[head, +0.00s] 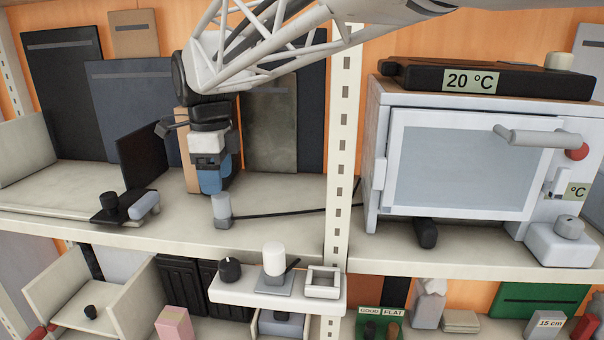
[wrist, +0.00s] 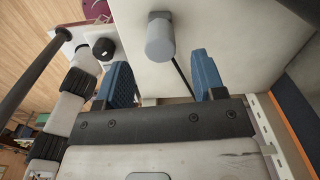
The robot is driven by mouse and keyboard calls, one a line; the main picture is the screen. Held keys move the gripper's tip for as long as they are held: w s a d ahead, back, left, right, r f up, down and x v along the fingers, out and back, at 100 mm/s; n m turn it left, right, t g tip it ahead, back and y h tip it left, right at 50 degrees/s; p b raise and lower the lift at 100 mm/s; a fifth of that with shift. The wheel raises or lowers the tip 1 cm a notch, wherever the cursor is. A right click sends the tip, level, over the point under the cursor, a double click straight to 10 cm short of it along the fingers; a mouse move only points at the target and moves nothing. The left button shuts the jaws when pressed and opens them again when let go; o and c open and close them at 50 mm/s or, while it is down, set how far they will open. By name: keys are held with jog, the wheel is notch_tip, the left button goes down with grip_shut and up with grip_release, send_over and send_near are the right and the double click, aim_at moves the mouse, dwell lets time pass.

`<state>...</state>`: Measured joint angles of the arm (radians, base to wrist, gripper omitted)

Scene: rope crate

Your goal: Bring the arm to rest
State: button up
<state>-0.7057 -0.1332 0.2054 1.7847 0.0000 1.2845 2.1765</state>
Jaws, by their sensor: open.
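My gripper (head: 214,184) points down above the upper shelf, left of the perforated white post. Its blue fingers also show in the wrist view (wrist: 161,80), spread apart with nothing between them. A grey cylinder (head: 221,212) stands on the shelf just below the fingertips in the head view. In the wrist view the cylinder (wrist: 160,40) lies beyond the fingers, apart from them. A dark cord (head: 285,214) runs from near the cylinder to the right along the shelf, toward the post.
The upper shelf (head: 270,190) holds dark upright panels (head: 65,90) behind my gripper and a small black stand (head: 115,208) to the left. A white oven-like box (head: 375,140) stands right of the post (head: 340,150). A small white ledge (head: 230,293) with several items juts out below.

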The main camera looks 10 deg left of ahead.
jog(key=shift+d, duration=0.1)
dwell(0.4)
jog(key=shift+s+d+r+n, duration=0.2)
jog(key=shift+s+d+n, duration=0.1)
jog(key=shift+d, duration=0.15)
jog(key=s+d+r+n+t+y, duration=0.1)
jog(key=s+d+n, duration=0.5)
jog(key=d, duration=0.3)
jog(key=s+d+n+y, duration=0.1)
jog(key=s+d+n, duration=0.5)
jog(key=d+n, duration=0.15)
jog(key=s+d+f+n+h, duration=0.1)
jog(key=s+d+f, duration=0.2)
jog(key=d+f, duration=0.5)
jog(key=s+d+f+n+t+h, duration=0.1)
jog(key=s+d+f, duration=0.2)
jog(key=d+f, duration=0.5)
jog(key=d, duration=0.8)
jog(key=shift+s+d+t, duration=0.2)
jog(key=shift+s+t, duration=0.1)
jog(key=shift+s, duration=0.05)
jog(key=shift+n, duration=0.25)
